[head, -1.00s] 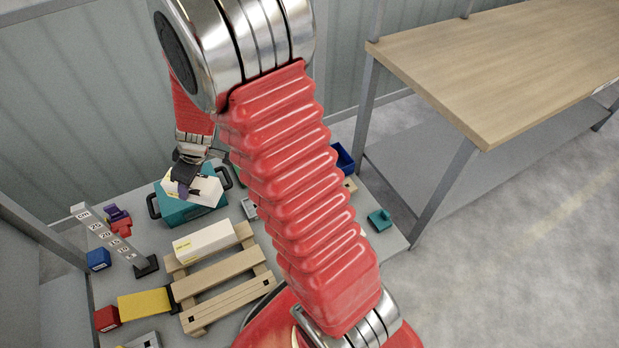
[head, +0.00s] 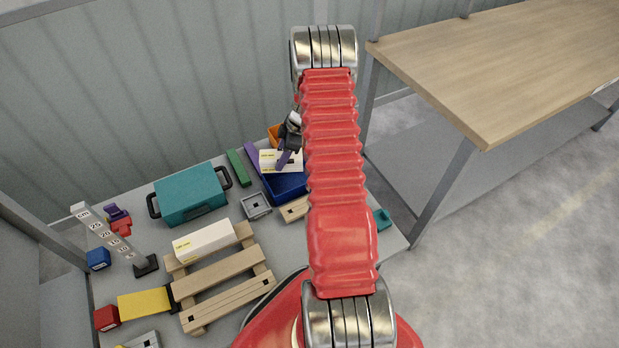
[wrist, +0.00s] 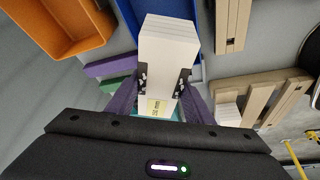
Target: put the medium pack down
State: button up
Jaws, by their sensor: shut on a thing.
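My gripper (head: 287,157) is shut on the medium pack (head: 268,159), a white block with a yellow label. In the head view it is at the back of the grey work surface, beside my red arm. The wrist view shows the pack (wrist: 168,46) between the two dark pads of my gripper (wrist: 163,82), its long side pointing away from my wrist. In both views the pack is over or in front of a blue bin (head: 287,189); its height above the bin is hard to tell. A second white pack (head: 204,241) lies on the wooden pallet.
A teal case (head: 188,194) stands at the back left. An orange bin (wrist: 60,28) is next to the blue one. A wooden pallet (head: 222,273), a grey square tray (head: 256,206), a green bar (head: 238,168) and a height gauge (head: 110,237) stand around. A wooden table (head: 510,60) is at right.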

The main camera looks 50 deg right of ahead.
aim_at(294, 158)
jog(key=shift+n, duration=0.3)
jog(key=d, duration=0.1)
jog(key=s+d+f, duration=0.2)
jog(key=d, duration=0.1)
jog(key=shift+s+f, duration=0.1)
jog(key=shift+f, duration=0.15)
jog(key=shift+f, duration=3.1)
jog(key=shift+f, duration=0.1)
jog(key=shift+f, duration=1.75)
jog(key=shift+f, duration=0.1)
jog(key=o, duration=1.2)
